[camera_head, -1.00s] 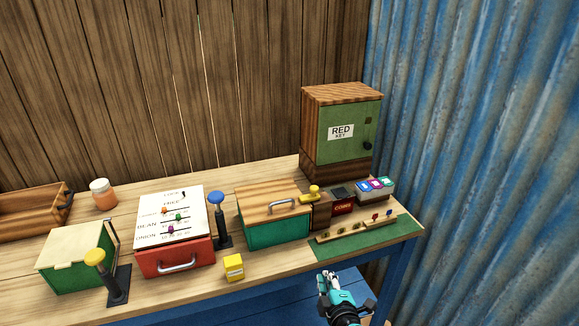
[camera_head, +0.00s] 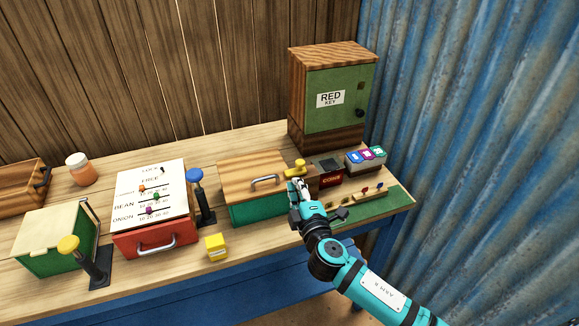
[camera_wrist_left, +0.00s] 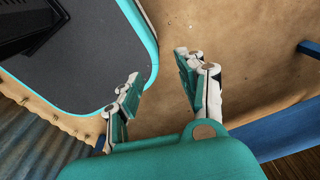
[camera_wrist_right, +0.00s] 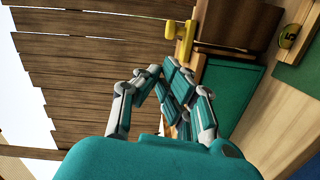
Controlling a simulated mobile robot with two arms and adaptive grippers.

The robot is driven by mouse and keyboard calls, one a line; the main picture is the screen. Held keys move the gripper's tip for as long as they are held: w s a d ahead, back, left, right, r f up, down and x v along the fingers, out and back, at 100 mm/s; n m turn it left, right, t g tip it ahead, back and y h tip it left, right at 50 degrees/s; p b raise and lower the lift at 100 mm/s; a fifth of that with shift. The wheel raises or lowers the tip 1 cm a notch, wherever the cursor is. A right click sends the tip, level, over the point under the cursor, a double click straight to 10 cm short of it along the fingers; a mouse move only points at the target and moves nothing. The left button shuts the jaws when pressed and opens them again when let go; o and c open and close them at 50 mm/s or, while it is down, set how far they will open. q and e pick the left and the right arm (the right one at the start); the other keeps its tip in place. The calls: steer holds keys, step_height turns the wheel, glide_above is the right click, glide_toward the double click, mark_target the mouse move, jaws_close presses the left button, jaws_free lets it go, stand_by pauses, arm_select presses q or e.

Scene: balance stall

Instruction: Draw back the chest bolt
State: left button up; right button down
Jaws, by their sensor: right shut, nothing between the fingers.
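The chest (camera_head: 252,211) is a green box with a wooden lid and a grey handle, in the middle of the bench. The yellow bolt (camera_head: 297,167) sits at its right end, by a dark wooden block. It also shows near the top of the right wrist view (camera_wrist_right: 186,36). My right gripper (camera_head: 296,186) is shut and empty, just in front of and below the bolt, apart from it as far as I can tell. Its fingers also show in the right wrist view (camera_wrist_right: 162,74). My left gripper (camera_wrist_left: 158,72) is open and empty over the floor, outside the head view.
A red box with sliders (camera_head: 155,239), blue-knobbed lever (camera_head: 196,176) and yellow block (camera_head: 216,246) stand left of the chest. To the right are a coin box (camera_head: 331,180), colored buttons (camera_head: 366,155) and a peg rail (camera_head: 358,205). A tall cabinet (camera_head: 327,125) stands behind.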

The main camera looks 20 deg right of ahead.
mark_target(301, 166)
steer(key=w+p, duration=0.1)
steer(key=w, duration=0.5)
steer(key=shift+d, duration=0.1)
steer(key=shift+w+f, duration=0.15)
steer(key=shift+w, duration=0.6)
arm_select(q)
steer(key=shift+w+d+r, duration=0.15)
steer(key=shift+w+r, duration=0.05)
steer(key=shift+r, duration=0.2)
steer(key=shift+w+d+r, duration=0.15)
steer(key=shift+r, duration=0.2)
arm_select(e)
steer(key=shift+d, duration=0.1)
steer(key=d, duration=0.3)
steer(key=shift+d, duration=0.1)
arm_select(q)
steer(key=shift+f, duration=0.3)
arm_select(e)
steer(key=shift+d, duration=0.45)
arm_select(q)
steer(key=shift+a, duration=0.1)
arm_select(e)
steer(key=shift+f, duration=0.1)
